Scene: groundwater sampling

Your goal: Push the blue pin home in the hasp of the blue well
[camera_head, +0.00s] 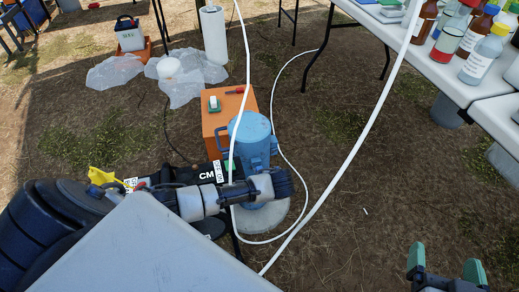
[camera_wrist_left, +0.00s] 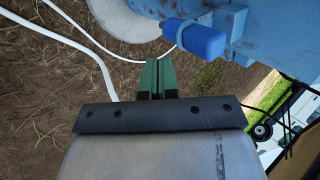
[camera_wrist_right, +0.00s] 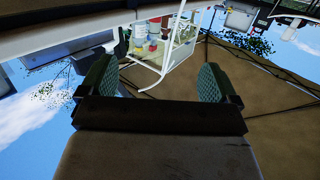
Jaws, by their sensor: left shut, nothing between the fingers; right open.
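The blue well (camera_head: 252,130) stands upright on a pale round base (camera_head: 262,218), partly hidden behind my left arm in the head view. In the left wrist view, the bright blue pin (camera_wrist_left: 200,42) lies at the hasp (camera_wrist_left: 236,30) on the side of the blue well (camera_wrist_left: 275,22). How deep the pin sits cannot be told. My left gripper (camera_wrist_left: 158,62) is shut and empty, its green fingertips just below and left of the pin, seemingly apart from it. My right gripper (camera_head: 445,265) is open and empty, away from the well at the lower right.
An orange case (camera_head: 218,122) stands directly behind the well. White hose (camera_head: 345,165) runs across the scene, and also shows in the left wrist view (camera_wrist_left: 85,48). A table with bottles (camera_head: 455,75) is at the upper right.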

